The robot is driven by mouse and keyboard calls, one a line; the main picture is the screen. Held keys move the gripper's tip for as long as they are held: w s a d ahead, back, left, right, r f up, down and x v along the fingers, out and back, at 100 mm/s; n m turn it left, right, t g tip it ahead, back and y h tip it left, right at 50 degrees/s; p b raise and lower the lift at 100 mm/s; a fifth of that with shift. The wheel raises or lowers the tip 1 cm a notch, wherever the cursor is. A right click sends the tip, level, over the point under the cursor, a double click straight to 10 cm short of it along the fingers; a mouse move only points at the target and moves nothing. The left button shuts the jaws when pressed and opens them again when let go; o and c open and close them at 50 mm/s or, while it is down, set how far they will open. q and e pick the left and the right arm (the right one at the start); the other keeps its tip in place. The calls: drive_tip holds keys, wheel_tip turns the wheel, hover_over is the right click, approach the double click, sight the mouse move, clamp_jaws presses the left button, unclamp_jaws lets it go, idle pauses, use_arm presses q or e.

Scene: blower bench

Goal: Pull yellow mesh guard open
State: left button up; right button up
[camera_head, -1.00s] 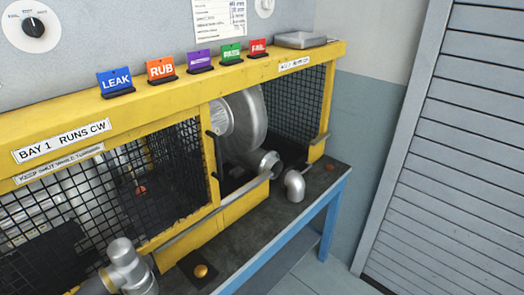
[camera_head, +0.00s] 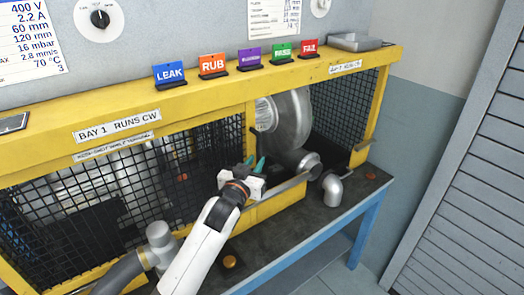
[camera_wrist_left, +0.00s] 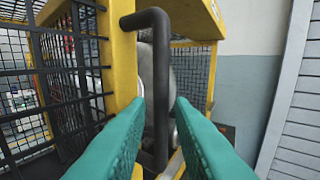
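The yellow mesh guard (camera_head: 195,165) is a yellow frame with black wire mesh along the front of the bench. Its upright black bar handle (camera_head: 254,137) is at the right edge of the mesh panel. My left gripper (camera_head: 256,164) reaches in front of the handle's lower part, which it partly hides. In the left wrist view, the teal fingers (camera_wrist_left: 159,104) are open, and the black handle (camera_wrist_left: 158,70) stands upright between them with gaps on both sides. My right gripper is not in view.
A silver blower (camera_head: 291,120) shows through the opening right of the handle. A pipe elbow (camera_head: 332,190) and a brass knob (camera_head: 229,262) are on the bench. Coloured signs, including LEAK (camera_head: 169,74), line the top beam. A grey shutter (camera_head: 470,190) stands at the right.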

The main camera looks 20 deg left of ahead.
sight(259, 158)
use_arm(q)
drive_tip(key=w, duration=0.5)
drive_tip(key=shift+w+d+p, duration=0.25)
drive_tip(key=shift+d+p, duration=0.05)
drive_tip(key=shift+p, duration=0.1)
clamp_jaws()
